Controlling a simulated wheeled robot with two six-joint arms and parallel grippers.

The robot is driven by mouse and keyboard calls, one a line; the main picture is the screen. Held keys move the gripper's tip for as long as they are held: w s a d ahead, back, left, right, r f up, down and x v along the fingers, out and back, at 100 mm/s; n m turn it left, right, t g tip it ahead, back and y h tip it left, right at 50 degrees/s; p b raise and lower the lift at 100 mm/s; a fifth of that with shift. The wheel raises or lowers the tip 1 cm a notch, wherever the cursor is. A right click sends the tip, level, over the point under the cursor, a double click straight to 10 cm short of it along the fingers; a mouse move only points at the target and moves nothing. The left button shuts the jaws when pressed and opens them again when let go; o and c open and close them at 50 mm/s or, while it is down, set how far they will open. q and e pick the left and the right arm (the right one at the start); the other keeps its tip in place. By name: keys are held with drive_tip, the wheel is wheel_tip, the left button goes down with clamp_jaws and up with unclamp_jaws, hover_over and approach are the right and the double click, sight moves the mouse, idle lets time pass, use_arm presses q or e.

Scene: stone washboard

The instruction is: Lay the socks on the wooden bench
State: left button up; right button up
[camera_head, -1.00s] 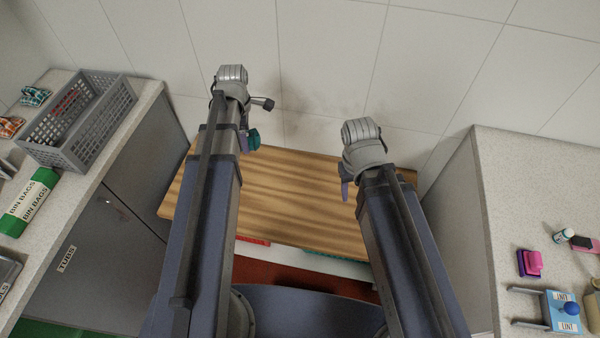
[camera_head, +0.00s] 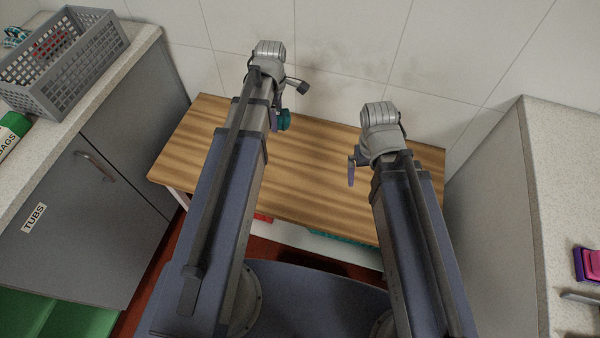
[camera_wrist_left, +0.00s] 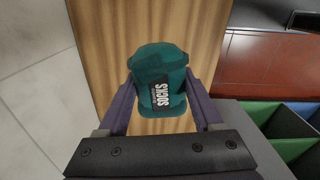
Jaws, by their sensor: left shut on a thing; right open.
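The socks are a rolled teal bundle (camera_wrist_left: 160,82) with a black label reading SOCKS. My left gripper (camera_wrist_left: 163,108) is shut on the bundle, with a purple finger on each side of it. In the head view a small part of the teal socks (camera_head: 284,121) shows beside my left gripper (camera_head: 278,116). The wooden bench (camera_head: 310,170) has a striped brown top and lies beneath both arms. The bench also fills the background behind the socks in the left wrist view (camera_wrist_left: 108,30). My right gripper (camera_head: 354,168) is open and empty over the bench's right part.
A grey crate (camera_head: 62,62) stands on the left counter, above a grey cabinet labelled TUBS (camera_head: 110,190). A right counter (camera_head: 565,170) holds a pink item (camera_head: 590,264). The tiled wall (camera_head: 340,45) is behind the bench. The visible bench top is bare.

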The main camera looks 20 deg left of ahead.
use_arm(q)
drive_tip(key=m+b, duration=0.1)
drive_tip(key=b, duration=1)
hover_over(290, 166)
wheel_tip(290, 166, down, 13)
use_arm(e)
wheel_tip(290, 166, down, 13)
use_arm(q)
drive_tip(key=shift+s+f, duration=0.1)
drive_tip(key=shift+f, duration=0.05)
use_arm(e)
drive_tip(key=shift+f, duration=0.1)
use_arm(q)
wheel_tip(290, 166, down, 10)
drive_tip(key=b, duration=1)
use_arm(e)
wheel_tip(290, 166, down, 10)
drive_tip(key=shift+f, duration=0.1)
use_arm(q)
drive_tip(key=o, duration=1.4)
drive_tip(key=shift+f, duration=0.1)
drive_tip(key=shift+o, duration=0.2)
